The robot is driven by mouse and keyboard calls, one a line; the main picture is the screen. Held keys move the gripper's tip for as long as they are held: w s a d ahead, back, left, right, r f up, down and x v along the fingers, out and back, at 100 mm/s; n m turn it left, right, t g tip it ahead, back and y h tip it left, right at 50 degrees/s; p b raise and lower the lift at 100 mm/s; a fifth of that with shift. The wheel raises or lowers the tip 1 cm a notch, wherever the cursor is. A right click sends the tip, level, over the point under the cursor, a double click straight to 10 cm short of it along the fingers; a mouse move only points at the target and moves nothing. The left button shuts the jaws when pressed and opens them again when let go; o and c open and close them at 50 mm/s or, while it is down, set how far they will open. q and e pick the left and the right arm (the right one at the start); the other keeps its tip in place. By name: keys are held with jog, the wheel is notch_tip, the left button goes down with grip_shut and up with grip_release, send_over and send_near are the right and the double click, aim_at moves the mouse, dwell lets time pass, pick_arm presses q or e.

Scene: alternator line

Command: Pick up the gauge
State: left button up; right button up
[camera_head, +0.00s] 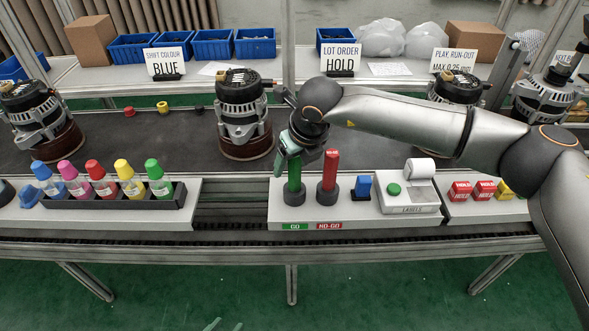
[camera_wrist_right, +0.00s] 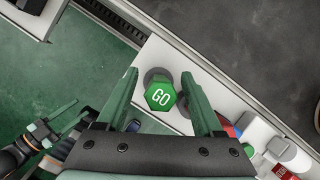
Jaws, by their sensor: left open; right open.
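The green GO gauge (camera_head: 294,184) stands upright in a dark round holder above the green GO label. In the right wrist view its hexagonal top marked GO (camera_wrist_right: 160,96) lies between the fingers of my right gripper (camera_wrist_right: 161,78). My right gripper also shows in the head view (camera_head: 290,150), pointing down at the gauge's top, open and not closed on it. The red NO-GO gauge (camera_head: 329,174) stands upright just to the right. My left gripper (camera_wrist_right: 66,115) shows at the left of the right wrist view, open and empty; only its tips show in the head view (camera_head: 225,325).
A blue item (camera_head: 362,186) and a label printer (camera_head: 408,198) stand right of the gauges. Colored bottles (camera_head: 100,182) fill a rack at left. An alternator (camera_head: 243,115) sits on the dark conveyor behind the gauges. Bench space left of the green gauge is clear.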

jog(key=shift+x, duration=1)
grip_shut()
jog(key=shift+r, duration=0.1)
